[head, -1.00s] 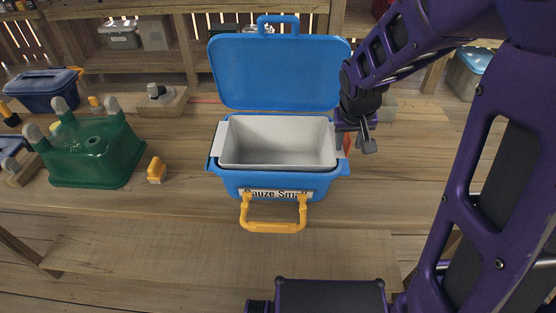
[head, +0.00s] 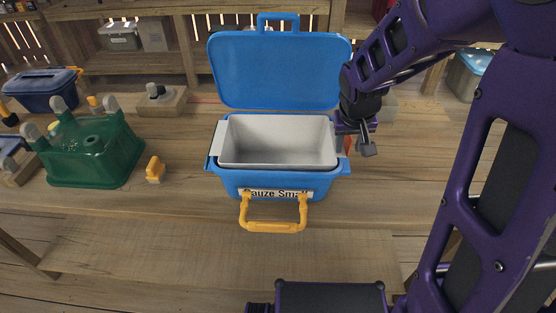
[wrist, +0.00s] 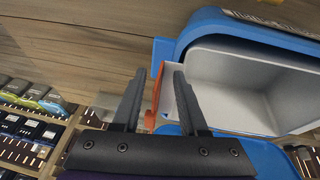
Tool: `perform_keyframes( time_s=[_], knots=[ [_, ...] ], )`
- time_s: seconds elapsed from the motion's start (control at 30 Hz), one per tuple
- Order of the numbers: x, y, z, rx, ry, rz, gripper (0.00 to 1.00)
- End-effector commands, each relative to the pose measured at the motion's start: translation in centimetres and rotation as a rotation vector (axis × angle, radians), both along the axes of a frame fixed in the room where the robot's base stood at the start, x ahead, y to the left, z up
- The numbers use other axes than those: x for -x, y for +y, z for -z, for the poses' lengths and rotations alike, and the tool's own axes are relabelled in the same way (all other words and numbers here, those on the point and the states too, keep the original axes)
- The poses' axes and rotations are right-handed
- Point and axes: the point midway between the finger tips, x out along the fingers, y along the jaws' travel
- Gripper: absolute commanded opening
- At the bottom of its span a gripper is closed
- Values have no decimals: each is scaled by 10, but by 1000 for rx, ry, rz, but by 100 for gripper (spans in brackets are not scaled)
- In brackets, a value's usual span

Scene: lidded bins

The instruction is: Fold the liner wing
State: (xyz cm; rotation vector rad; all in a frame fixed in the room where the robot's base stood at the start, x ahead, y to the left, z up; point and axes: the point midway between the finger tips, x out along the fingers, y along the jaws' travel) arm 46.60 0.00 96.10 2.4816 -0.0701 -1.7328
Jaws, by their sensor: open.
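The blue bin (head: 280,183) labelled "Gauze Small" stands on the wooden table with its blue lid (head: 275,72) raised upright at the back. A pale grey liner (head: 280,158) sits inside and looks empty. One liner wing (head: 221,137) sticks out over the left wall. My gripper (head: 354,143) is at the bin's right side and hides most of that edge. In the wrist view my gripper (wrist: 159,73) is open, with a pale wing (wrist: 168,88) and an orange tab (wrist: 155,98) showing between its fingers. Whether the fingers touch them I cannot tell.
A yellow handle (head: 273,225) hangs at the bin's front. A green bin (head: 95,165) and a small yellow-orange piece (head: 155,170) stand to the left. A dark blue lidded bin (head: 42,90) is farther back left. The table right of the gripper is mostly clear.

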Motion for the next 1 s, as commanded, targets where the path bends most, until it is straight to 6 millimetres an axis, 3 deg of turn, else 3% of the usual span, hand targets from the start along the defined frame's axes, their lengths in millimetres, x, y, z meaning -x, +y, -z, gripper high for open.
perform_keyframes(
  time_s=[0.8, 1.0],
  knots=[
    [0, 0, 3, 0, 0, 0, 42],
    [0, 0, 3, 0, 0, 0, 6]
  ],
)
